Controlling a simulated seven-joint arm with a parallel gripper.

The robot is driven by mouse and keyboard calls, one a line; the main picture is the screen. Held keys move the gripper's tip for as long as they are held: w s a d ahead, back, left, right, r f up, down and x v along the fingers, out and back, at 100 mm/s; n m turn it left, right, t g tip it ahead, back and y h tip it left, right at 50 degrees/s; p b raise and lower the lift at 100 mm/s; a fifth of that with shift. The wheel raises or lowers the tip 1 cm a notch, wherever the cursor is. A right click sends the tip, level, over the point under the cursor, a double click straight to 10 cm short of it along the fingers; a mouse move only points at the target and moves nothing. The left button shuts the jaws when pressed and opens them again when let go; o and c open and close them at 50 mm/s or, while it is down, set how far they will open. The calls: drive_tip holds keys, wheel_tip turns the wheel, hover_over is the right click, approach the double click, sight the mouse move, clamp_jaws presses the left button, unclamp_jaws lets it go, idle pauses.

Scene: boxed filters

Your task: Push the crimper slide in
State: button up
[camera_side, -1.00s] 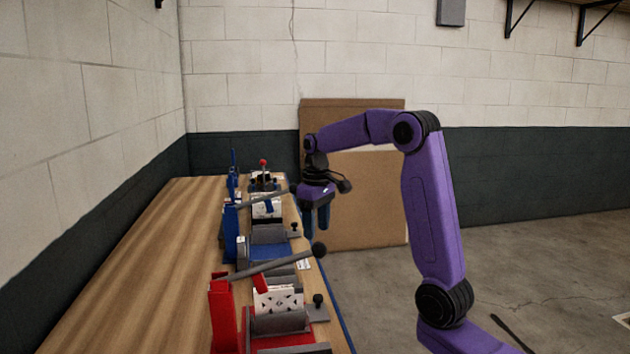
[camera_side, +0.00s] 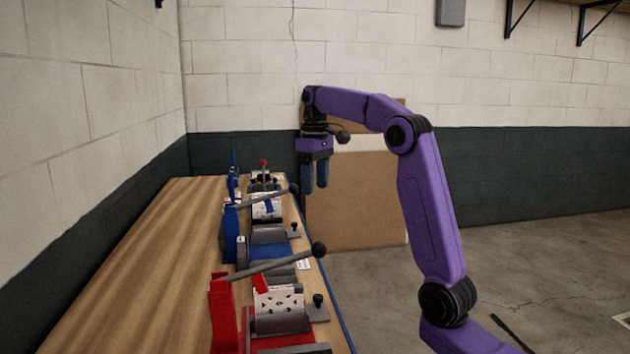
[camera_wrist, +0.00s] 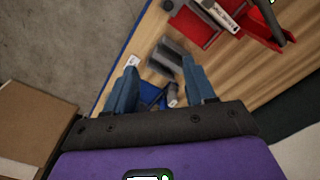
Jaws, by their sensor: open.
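Crimpers stand in a row along the right edge of the bench. The nearest is a red crimper (camera_side: 222,315) with a long grey lever and a grey slide (camera_side: 318,312) with a black knob, projecting to the right. Behind it is a blue crimper (camera_side: 230,235) with a similar lever and a slide (camera_side: 294,233) with a small knob. My gripper (camera_side: 315,188) is open and empty, fingers down, in the air beyond and right of the blue crimper. In the wrist view, my gripper (camera_wrist: 160,68) frames grey blocks (camera_wrist: 165,58) and blue parts (camera_wrist: 150,96). Which slide is meant is unclear.
Another blue crimper with a red-knobbed lever (camera_side: 263,165) stands at the far end. The wooden bench (camera_side: 130,260) is clear on the left. Cardboard sheets (camera_side: 360,205) lean on the back wall. Bare floor (camera_side: 540,270) lies to the right.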

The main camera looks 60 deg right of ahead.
hover_over(318, 296)
wheel_tip(318, 296, down, 12)
wheel_tip(318, 296, down, 17)
drive_tip(key=shift+s, duration=0.1)
idle(0.8)
